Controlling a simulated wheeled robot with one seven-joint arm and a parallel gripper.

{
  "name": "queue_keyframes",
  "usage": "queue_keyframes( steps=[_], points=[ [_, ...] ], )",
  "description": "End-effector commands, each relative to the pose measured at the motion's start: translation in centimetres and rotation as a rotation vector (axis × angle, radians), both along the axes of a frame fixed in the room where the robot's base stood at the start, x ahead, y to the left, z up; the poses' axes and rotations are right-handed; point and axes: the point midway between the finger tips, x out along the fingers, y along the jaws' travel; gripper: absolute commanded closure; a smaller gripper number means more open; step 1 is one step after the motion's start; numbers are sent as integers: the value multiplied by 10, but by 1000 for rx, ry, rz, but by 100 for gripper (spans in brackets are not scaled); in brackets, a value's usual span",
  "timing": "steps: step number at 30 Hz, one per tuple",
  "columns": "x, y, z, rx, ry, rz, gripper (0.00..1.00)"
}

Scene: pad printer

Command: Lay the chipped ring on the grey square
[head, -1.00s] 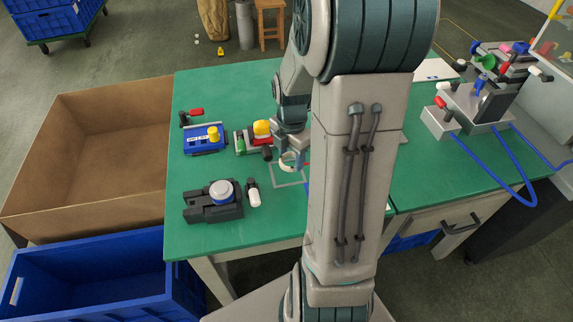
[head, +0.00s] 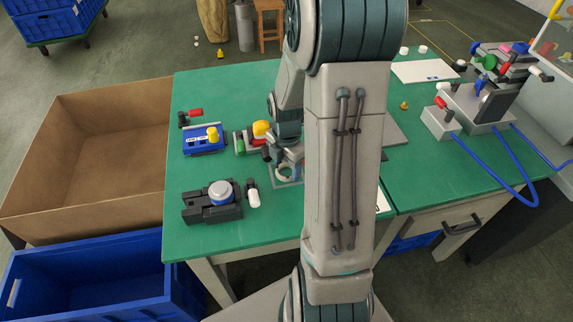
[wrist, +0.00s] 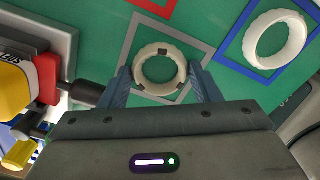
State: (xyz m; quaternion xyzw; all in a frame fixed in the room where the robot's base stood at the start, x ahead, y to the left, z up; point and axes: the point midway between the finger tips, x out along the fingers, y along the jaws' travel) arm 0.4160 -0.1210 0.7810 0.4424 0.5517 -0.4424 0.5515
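The chipped ring (wrist: 138,76) is cream-white with dark marks around its rim. In the wrist view it sits between the two fingers of my gripper (wrist: 160,72), which close on its outer sides. The ring is over the inside of the grey square (wrist: 206,46), a grey outline on the green table. I cannot tell whether it touches the table. In the head view my gripper (head: 287,165) is low over the grey square (head: 274,178), with the ring (head: 284,178) under it. My arm hides part of the square there.
A second pale ring (wrist: 251,42) lies inside a blue square (wrist: 226,58), to the right of the grey one. Part of a red square (wrist: 160,10) shows at the top. A yellow, red and grey fixture (wrist: 45,85) stands close on the left. A dark fixture (head: 205,212) stands front left.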

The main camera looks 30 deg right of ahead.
Motion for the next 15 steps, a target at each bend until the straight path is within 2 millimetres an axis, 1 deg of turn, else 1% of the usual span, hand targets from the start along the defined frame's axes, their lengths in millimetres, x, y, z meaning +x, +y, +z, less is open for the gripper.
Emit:
queue_keyframes(
  steps=[8,11,14,15],
  points=[
    [0,0,3,0,0,0,43],
    [1,-1,13,-2,-5,0,43],
    [1,-1,31,-3,-6,1,43],
    [1,-1,40,-4,-7,1,43]
  ],
)
